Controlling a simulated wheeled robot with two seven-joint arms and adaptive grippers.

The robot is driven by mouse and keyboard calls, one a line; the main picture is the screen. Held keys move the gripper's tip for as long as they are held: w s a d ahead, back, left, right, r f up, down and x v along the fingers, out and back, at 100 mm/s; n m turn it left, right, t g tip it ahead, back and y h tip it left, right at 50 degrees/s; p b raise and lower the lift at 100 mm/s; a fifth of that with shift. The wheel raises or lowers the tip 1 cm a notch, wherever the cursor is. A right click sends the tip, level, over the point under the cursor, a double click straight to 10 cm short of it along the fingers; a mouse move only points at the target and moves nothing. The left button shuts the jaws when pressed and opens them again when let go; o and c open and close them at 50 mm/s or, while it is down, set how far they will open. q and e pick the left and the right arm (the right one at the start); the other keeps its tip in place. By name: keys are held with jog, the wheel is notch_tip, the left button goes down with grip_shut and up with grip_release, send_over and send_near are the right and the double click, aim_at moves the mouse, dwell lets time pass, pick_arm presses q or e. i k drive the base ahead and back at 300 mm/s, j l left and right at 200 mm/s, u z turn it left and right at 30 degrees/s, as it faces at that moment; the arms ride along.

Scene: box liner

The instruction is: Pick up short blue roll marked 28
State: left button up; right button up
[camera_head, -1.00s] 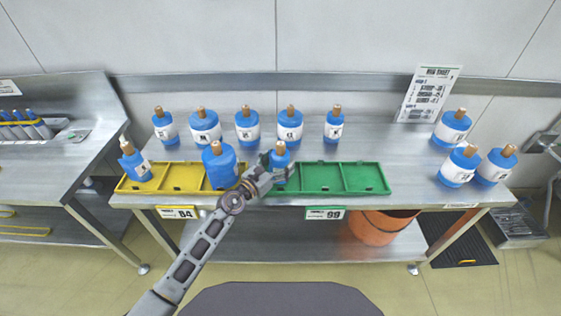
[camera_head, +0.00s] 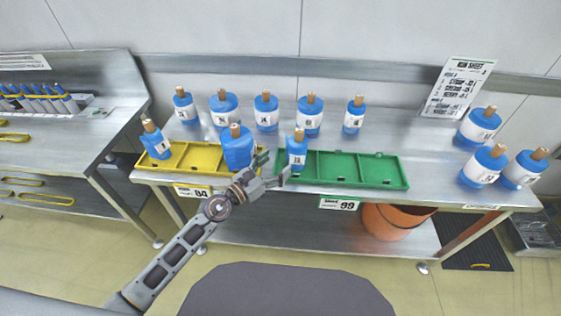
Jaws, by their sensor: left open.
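Several blue rolls with brown tops and white labels stand on the bench. The labels are too small to read surely, so I cannot tell which roll is marked 28. A narrow roll (camera_head: 296,152) stands at the left end of the green tray (camera_head: 372,184). A wide roll (camera_head: 237,151) and a narrow tilted roll (camera_head: 157,145) are in the yellow tray (camera_head: 190,171). The back row includes a wide short roll (camera_head: 224,106) and another wide roll (camera_head: 309,116). My left gripper (camera_head: 275,167) is open and empty, just in front-left of the green-tray roll. My right gripper is out of view.
More short rolls (camera_head: 479,127) stand at the bench's right end, near a leaning sheet (camera_head: 458,88). An orange bucket (camera_head: 392,222) sits on the lower shelf. A second bench (camera_head: 60,150) is at left.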

aim_at(524, 169)
jog(key=l+z, duration=0.1)
jog(key=z, duration=1.6)
